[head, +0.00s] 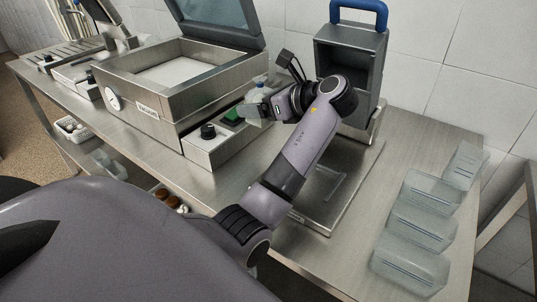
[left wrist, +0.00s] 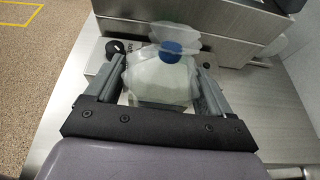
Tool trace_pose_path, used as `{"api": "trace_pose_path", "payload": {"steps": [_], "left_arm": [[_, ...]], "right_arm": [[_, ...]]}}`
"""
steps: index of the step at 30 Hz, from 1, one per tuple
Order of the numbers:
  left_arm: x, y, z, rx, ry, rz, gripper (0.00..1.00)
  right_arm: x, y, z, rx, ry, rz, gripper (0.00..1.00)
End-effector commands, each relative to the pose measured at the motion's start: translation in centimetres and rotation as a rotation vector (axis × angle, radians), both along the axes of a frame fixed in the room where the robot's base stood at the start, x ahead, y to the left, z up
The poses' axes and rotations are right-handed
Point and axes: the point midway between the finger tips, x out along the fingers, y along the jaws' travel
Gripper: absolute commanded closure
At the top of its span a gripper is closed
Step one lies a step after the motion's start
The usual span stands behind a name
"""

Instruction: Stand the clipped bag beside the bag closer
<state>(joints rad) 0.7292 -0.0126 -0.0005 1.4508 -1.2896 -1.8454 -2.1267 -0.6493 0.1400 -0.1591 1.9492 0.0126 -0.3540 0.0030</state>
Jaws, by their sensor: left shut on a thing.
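My left gripper (head: 262,108) is shut on the clipped bag, a translucent pale bag (left wrist: 158,82) with a round blue clip (left wrist: 171,47) at its neck. The bag sits between the two fingers in the left wrist view. In the head view the clipped bag (head: 257,93) is small and partly hidden by the gripper. It is held over the front control box of the vacuum machine. A tall grey machine with a blue handle (head: 350,52), likely the bag closer, stands behind my left forearm, which hides part of its base. My right gripper is not in view.
The large steel vacuum machine (head: 140,90) with a raised lid is at the left. Its control box (head: 205,150) has a black knob and a green button. Several translucent baskets (head: 418,225) stand along the right end of the steel table (head: 335,262). Bare table lies between.

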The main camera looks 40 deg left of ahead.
Motion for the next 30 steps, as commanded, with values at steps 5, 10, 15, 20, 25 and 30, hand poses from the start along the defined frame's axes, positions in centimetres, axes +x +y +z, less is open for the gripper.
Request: {"api": "trace_pose_path", "payload": {"steps": [5,10,15,20,25,30], "left_arm": [[-0.2,-0.3,-1.3,0.0,0.002,0.044,0.58],[-0.2,-0.3,-4.2,0.001,0.003,0.045,0.58],[-0.2,-0.3,-5.7,0.002,0.0,0.044,0.58],[-0.2,-0.3,-8.5,0.002,0.003,0.044,0.58],[-0.2,-0.3,-10.2,0.001,-0.001,0.045,0.58],[-0.2,-0.3,-10.2,0.001,-0.002,0.044,0.58]], "right_arm": [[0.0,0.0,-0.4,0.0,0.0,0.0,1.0],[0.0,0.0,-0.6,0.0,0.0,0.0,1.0],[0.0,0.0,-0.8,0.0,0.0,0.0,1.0],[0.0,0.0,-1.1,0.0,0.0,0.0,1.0],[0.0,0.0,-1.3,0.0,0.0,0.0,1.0],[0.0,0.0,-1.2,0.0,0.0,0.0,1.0]]}}
